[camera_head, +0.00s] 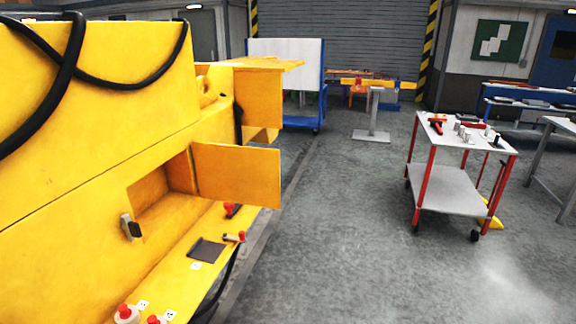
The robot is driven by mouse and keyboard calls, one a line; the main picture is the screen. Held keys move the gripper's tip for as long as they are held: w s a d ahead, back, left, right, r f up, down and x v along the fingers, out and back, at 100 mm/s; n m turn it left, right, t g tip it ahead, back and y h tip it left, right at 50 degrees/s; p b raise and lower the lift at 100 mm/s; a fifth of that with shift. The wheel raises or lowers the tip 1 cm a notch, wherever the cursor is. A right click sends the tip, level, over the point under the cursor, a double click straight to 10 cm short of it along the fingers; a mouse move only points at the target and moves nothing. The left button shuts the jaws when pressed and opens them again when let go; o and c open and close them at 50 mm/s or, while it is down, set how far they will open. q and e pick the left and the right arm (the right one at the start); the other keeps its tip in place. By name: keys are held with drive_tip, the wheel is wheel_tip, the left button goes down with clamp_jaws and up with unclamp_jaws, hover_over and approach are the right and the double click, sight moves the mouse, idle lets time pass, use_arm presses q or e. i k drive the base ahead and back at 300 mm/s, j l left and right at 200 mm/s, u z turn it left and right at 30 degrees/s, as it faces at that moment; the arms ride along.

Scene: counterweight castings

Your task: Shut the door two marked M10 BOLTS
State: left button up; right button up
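A yellow door (237,175) stands open on the side of the large yellow machine (90,110). It sticks out to the right of an open recess (165,205), whose inside looks empty. A grey and black latch-like part (131,227) sits at the recess's lower left edge. Farther back, another yellow panel (258,105) sticks out from the machine; I cannot tell whether it is a door. No M10 BOLTS marking is readable on either. Neither of my grippers is in view.
A yellow ledge below the recess carries a dark pad (207,250) and red-capped parts (127,313). Black hoses (50,100) hang across the machine. A red-legged cart (462,190) stands right. The grey floor (340,240) between is clear.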

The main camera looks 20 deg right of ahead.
sight(239, 175)
drive_tip(key=i+l+z, duration=0.25)
drive_tip(key=z, duration=0.15)
drive_tip(key=i+l+z, duration=0.15)
drive_tip(key=i+z, duration=0.25)
drive_tip(key=i+l+z, duration=0.1)
drive_tip(key=i+z, duration=0.25)
drive_tip(key=i+u, duration=0.35)
drive_tip(key=i+l+u, duration=0.15)
drive_tip(key=u, duration=0.15)
drive_tip(key=i+l+u, duration=0.2)
drive_tip(key=i+u, duration=0.15)
drive_tip(key=i+l+u, duration=0.15)
drive_tip(key=u, duration=0.35)
drive_tip(key=i+l+u, duration=0.2)
drive_tip(key=u, duration=0.25)
drive_tip(key=i+l+u, duration=0.15)
drive_tip(key=l+u, duration=0.15)
drive_tip(key=u, duration=0.2)
